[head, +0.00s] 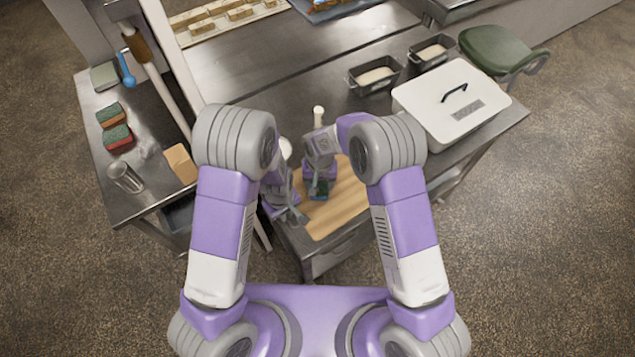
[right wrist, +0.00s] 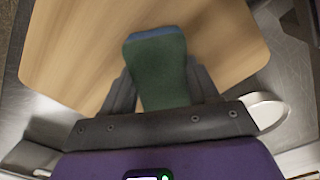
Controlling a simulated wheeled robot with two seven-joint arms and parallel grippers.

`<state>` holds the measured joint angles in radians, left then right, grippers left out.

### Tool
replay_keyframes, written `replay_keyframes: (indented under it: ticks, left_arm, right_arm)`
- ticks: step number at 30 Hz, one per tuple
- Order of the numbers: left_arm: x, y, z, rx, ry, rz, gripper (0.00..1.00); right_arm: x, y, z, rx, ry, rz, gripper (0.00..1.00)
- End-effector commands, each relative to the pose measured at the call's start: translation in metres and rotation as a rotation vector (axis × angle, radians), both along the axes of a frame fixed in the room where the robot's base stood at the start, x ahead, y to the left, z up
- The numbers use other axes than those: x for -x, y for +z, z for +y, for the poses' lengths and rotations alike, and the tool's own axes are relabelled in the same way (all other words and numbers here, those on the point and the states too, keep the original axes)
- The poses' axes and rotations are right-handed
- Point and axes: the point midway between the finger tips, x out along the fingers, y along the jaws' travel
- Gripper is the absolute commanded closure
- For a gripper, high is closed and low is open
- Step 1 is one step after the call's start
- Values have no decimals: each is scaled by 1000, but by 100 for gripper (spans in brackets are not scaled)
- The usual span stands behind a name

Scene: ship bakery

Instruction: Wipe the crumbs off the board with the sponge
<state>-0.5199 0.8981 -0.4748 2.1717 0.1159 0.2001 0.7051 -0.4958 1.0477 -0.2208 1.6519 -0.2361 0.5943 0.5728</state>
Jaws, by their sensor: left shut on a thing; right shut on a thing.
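The wooden board (head: 345,210) lies on the steel counter in front of me; it also fills much of the right wrist view (right wrist: 75,50). My right gripper (head: 319,190) is over the board, shut on a green sponge with a blue end (right wrist: 158,70). The sponge shows small and dark in the head view (head: 319,188). I cannot tell whether it touches the board. My left gripper (head: 297,215) is low at the board's left edge, shut on the board. I cannot make out crumbs; my arms and the sponge hide part of the board.
A white upright item (head: 318,115) stands behind the board.

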Motion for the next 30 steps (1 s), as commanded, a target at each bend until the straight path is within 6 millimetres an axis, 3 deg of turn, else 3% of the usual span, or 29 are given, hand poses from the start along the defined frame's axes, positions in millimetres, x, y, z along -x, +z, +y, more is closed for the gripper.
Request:
replay_keyframes:
  ticks: [1, 15, 26, 27, 30]
  left_arm:
    - [4, -1, 4, -6, 9, 14, 100]
    - [2, -1, 1, -2, 6, 8, 100]
    - [1, -1, 0, -1, 4, 4, 100]
    - [1, -1, 0, 0, 3, 4, 88]
    - [1, -1, 0, 0, 3, 3, 73]
  right_arm:
    - [0, 0, -8, 13, -7, 6, 69]
    - [-1, 49, -3, 5, -5, 1, 69]
    - [0, 57, -2, 4, -4, 2, 69]
    - [0, 57, -2, 4, -4, 2, 69]
    - [0, 57, -2, 4, -4, 2, 69]
